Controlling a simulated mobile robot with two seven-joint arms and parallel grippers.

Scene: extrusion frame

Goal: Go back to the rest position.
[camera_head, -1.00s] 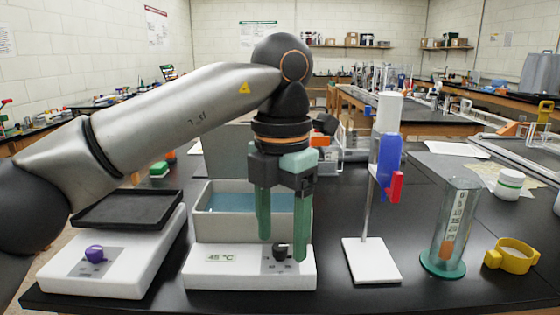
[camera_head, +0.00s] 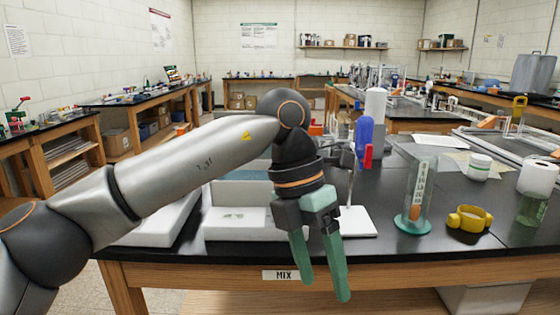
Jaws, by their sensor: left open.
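My left gripper (camera_head: 323,283) hangs in front of the near edge of the black bench (camera_head: 450,250), its green fingers apart and nothing between them. It points downward with a slight tilt. My left arm comes in from the left and hides part of the white water bath (camera_head: 235,222) and the white hotplate device (camera_head: 160,222) behind it. My right gripper does not show.
A stand with a white base (camera_head: 352,222) and a blue clamp piece (camera_head: 364,140) stands behind the gripper. To its right are a clear cylinder with an orange float (camera_head: 416,195), a yellow ring holder (camera_head: 469,218) and a white jar (camera_head: 479,167). Floor shows at lower left.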

